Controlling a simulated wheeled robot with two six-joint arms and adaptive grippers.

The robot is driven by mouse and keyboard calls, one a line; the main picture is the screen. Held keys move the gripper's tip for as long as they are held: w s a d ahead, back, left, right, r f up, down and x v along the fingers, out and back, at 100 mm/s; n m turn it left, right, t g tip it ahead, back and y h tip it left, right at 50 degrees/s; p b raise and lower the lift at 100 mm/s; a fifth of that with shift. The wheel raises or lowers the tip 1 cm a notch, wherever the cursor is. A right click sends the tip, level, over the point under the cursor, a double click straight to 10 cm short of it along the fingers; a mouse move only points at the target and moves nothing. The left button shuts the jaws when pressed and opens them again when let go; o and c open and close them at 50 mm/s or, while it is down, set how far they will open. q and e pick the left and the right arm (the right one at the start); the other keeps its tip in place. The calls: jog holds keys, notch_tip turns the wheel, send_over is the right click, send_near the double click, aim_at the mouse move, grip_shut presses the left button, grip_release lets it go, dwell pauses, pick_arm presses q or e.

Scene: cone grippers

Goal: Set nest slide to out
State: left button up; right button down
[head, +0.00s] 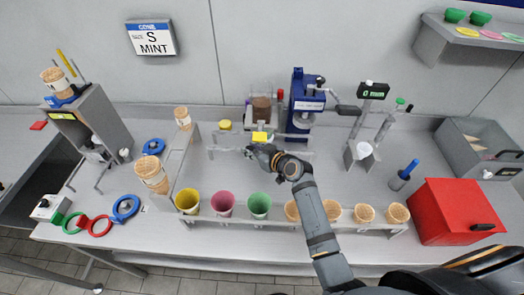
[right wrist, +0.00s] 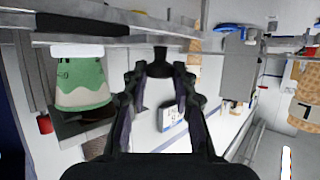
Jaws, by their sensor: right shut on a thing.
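My left gripper is in neither view.
A front rack holds yellow (head: 188,201), pink (head: 222,203) and green (head: 260,205) cups and several cones. A blue machine (head: 303,100) stands right of the frame. A red box (head: 455,212) is at the right. A MINT sign (head: 151,38) hangs on the wall.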

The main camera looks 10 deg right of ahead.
jog(key=shift+a, duration=0.2)
jog(key=shift+d, duration=0.35)
jog(key=shift+s+d, duration=0.1)
jog(key=c, duration=1.4)
grip_release()
jog(key=shift+o, duration=1.8)
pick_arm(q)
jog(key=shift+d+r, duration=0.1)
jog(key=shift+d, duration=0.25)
pick_arm(e)
jog(key=v, duration=1.1)
jog(key=shift+s+r, duration=0.15)
jog(key=shift+s, duration=0.2)
jog(key=shift+d, duration=0.15)
jog(key=shift+c, duration=0.3)
